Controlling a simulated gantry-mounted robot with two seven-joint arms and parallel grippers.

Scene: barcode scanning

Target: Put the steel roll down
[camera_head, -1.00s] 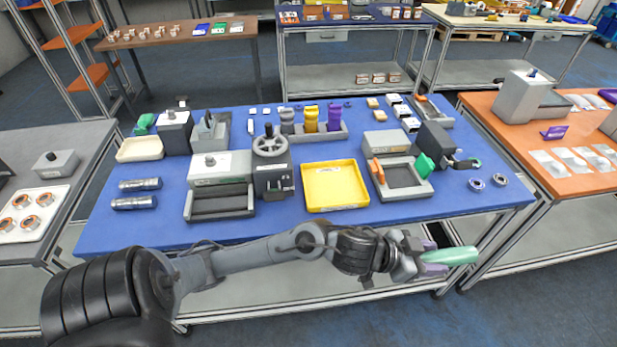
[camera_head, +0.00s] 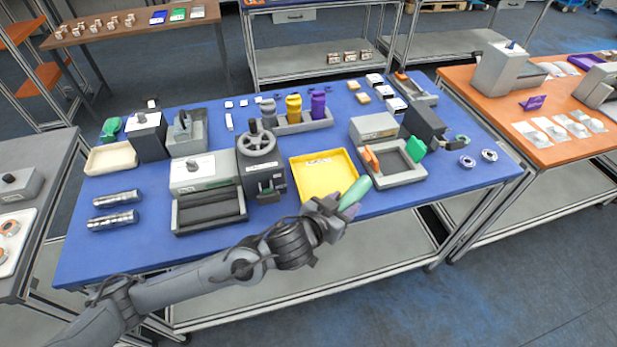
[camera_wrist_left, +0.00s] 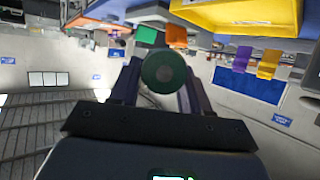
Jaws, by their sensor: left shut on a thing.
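My left gripper (camera_head: 347,206) is shut on a pale green, elongated roll (camera_head: 357,189), held in front of and above the blue table's near edge. In the left wrist view the round, dark green end of the roll (camera_wrist_left: 165,73) shows between the two fingers. The held roll looks green rather than steel-coloured. Two silver steel cylinders, (camera_head: 117,199) and (camera_head: 112,220), lie side by side on the left part of the blue table (camera_head: 130,255). My right gripper is not in view.
A yellow tray (camera_head: 341,192) stands just behind the gripper. Left of it are a grey machine with a handwheel (camera_head: 258,150) and a grey box device (camera_head: 208,215). Right of it is a grey frame fixture (camera_head: 405,180). Two metal rings (camera_head: 467,161) lie far right.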

